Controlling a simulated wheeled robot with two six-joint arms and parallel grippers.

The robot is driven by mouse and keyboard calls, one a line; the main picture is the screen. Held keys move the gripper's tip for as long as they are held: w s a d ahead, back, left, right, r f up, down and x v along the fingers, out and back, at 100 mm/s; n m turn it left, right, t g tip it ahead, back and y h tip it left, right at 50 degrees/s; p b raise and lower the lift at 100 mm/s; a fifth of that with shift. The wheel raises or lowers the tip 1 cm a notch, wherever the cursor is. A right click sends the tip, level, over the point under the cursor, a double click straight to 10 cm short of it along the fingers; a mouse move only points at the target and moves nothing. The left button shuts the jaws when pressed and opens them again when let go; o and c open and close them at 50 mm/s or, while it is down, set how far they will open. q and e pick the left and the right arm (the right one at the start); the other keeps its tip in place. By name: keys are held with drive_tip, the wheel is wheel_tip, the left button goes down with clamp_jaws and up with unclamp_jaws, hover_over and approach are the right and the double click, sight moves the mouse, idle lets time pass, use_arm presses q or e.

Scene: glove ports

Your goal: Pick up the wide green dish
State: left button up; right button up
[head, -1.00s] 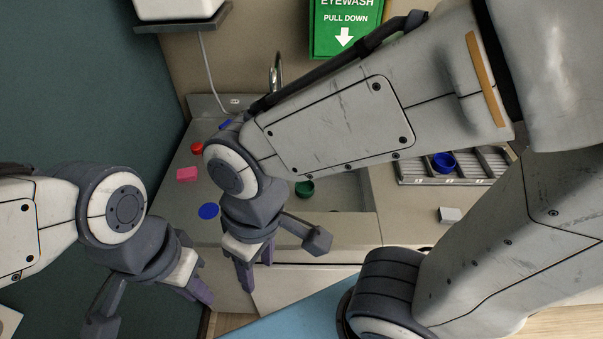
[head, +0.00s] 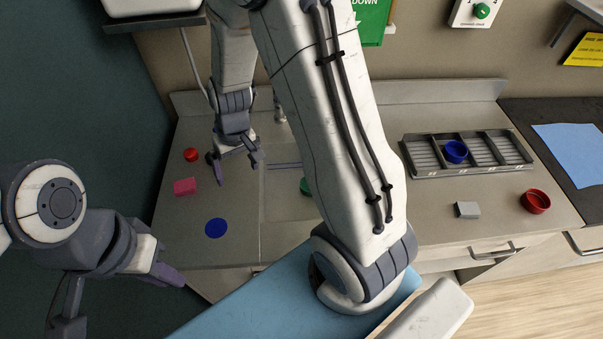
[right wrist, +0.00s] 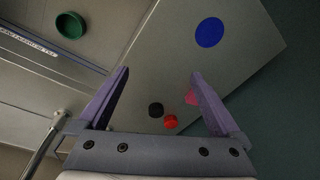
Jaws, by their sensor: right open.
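The green dish (head: 306,187) is in the sink area in the head view, mostly hidden behind my right arm. In the right wrist view the round green dish (right wrist: 71,26) shows whole at the upper left, beyond a label strip and apart from my fingers. My right gripper (head: 236,163) is open and empty, left of the dish near the sink's left edge. Its two purple fingers (right wrist: 160,73) are spread in the right wrist view. My left gripper (head: 115,300) has its fingers apart at the lower left, with nothing seen between them, far from the dish.
A red round piece (head: 191,154), a pink block (head: 185,187) and a blue disc (head: 216,228) lie on the counter's left. A rack (head: 428,170) holding a blue bowl (head: 455,152), a grey block (head: 467,210) and a red dish (head: 536,201) stand at right.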

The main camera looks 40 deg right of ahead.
drive_tip(key=d+f+m, duration=0.2)
drive_tip(key=d+f, duration=0.5)
drive_tip(key=d+f+m+h+b, duration=0.1)
drive_tip(key=d+f+m, duration=0.1)
drive_tip(key=d+f, duration=0.5)
drive_tip(key=d+f+m+b, duration=0.1)
drive_tip(key=d+f+m, duration=0.1)
drive_tip(key=d+f, duration=0.5)
drive_tip(key=shift+s+d+h, duration=0.3)
drive_tip(key=shift+s+d, duration=0.05)
drive_tip(key=shift+d, duration=0.3)
drive_tip(key=f+b, duration=0.2)
drive_tip(key=f, duration=0.1)
drive_tip(key=w+f, duration=0.1)
drive_tip(key=f, duration=0.1)
drive_tip(key=shift+d+f+b, duration=0.25)
drive_tip(key=shift+d+b, duration=0.1)
drive_tip(key=shift+b, duration=0.05)
drive_tip(key=shift+r, duration=0.1)
drive_tip(key=c, duration=1)
